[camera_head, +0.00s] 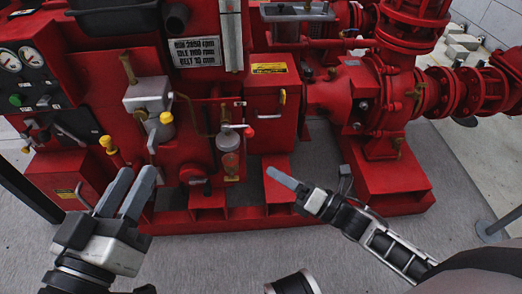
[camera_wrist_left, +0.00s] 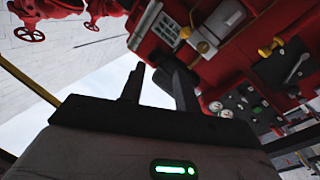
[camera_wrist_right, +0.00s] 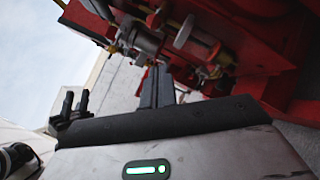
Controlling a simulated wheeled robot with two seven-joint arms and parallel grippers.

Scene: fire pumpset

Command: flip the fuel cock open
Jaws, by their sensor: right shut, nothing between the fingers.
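A small lever with a red knob (camera_head: 248,132) sits above a glass bowl (camera_head: 228,163) on the front of the red pumpset. It looks like the fuel cock, though I cannot be sure of this or of its position. My right gripper (camera_head: 285,178) is shut and empty, below and right of the bowl and apart from it. Its fingers lie together in the right wrist view (camera_wrist_right: 157,86). My left gripper (camera_head: 138,175) is open and empty, left of and below the lever. Its two fingers stand apart in the left wrist view (camera_wrist_left: 158,85).
A grey box with a yellow knob (camera_head: 166,118) and a yellow-topped handle (camera_head: 106,142) are left of the bowl. A gauge panel (camera_head: 30,75) is at the far left. Red pipes and flanges (camera_head: 440,92) fill the right. Grey floor (camera_head: 220,255) is open in front.

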